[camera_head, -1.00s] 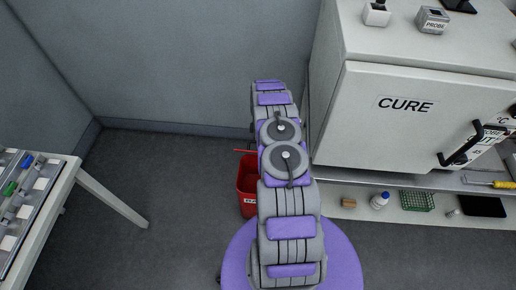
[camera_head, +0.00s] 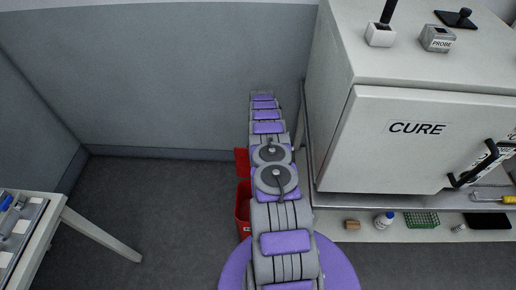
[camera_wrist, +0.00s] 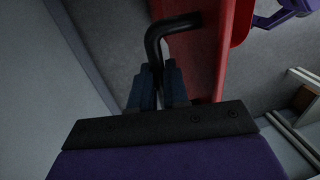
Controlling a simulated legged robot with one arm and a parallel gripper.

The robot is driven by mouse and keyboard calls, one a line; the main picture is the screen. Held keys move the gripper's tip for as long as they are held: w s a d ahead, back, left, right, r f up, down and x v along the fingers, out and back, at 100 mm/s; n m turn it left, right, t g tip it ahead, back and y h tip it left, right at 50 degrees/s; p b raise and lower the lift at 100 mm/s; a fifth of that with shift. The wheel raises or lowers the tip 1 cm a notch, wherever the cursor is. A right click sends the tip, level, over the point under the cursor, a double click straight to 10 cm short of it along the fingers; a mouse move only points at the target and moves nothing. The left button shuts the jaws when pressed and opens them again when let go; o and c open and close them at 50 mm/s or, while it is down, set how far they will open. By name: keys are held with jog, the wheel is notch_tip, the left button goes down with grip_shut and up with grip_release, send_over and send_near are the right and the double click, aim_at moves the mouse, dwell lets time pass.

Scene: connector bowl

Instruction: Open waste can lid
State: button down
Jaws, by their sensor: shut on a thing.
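The red waste can (camera_head: 243,212) stands on the floor, mostly hidden behind my arm in the head view. Its red lid (camera_head: 241,163) shows above and behind the can, tilted up. In the wrist view the red lid (camera_wrist: 205,50) runs down the middle, with a bent black handle (camera_wrist: 168,32) on it. My gripper (camera_wrist: 159,80) is shut on the handle, with its dark fingers on either side. The gripper is hidden behind my arm in the head view.
A large white CURE oven (camera_head: 420,140) stands on a bench close to the right of my arm. A shelf below holds a bottle (camera_head: 384,219) and a green rack (camera_head: 421,219). A white table (camera_head: 100,232) is at the left. The floor between is clear.

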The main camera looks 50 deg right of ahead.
jog(key=shift+s+d+f+b, duration=0.15)
jog(key=shift+d+f+b, duration=0.2)
jog(key=shift+f, duration=0.3)
jog(key=shift+s+d+f+b, duration=0.1)
jog(key=shift+d+f+b, duration=0.25)
jog(key=shift+f, duration=0.3)
jog(key=shift+w, duration=0.1)
jog(key=c, duration=1.5)
grip_release()
jog(key=shift+f, duration=0.1)
jog(key=shift+o, duration=0.8)
jog(key=shift+w+d+f, duration=0.1)
jog(key=shift+w+d, duration=0.1)
jog(key=shift+o, duration=1.1)
jog(key=shift+w+d+r, duration=0.25)
jog(key=shift+w+d, duration=0.05)
jog(key=shift+w, duration=0.05)
notch_tip(320, 180, up, 12)
jog(key=w+d+b, duration=0.2)
jog(key=b, duration=0.2)
jog(key=shift+f, duration=0.15)
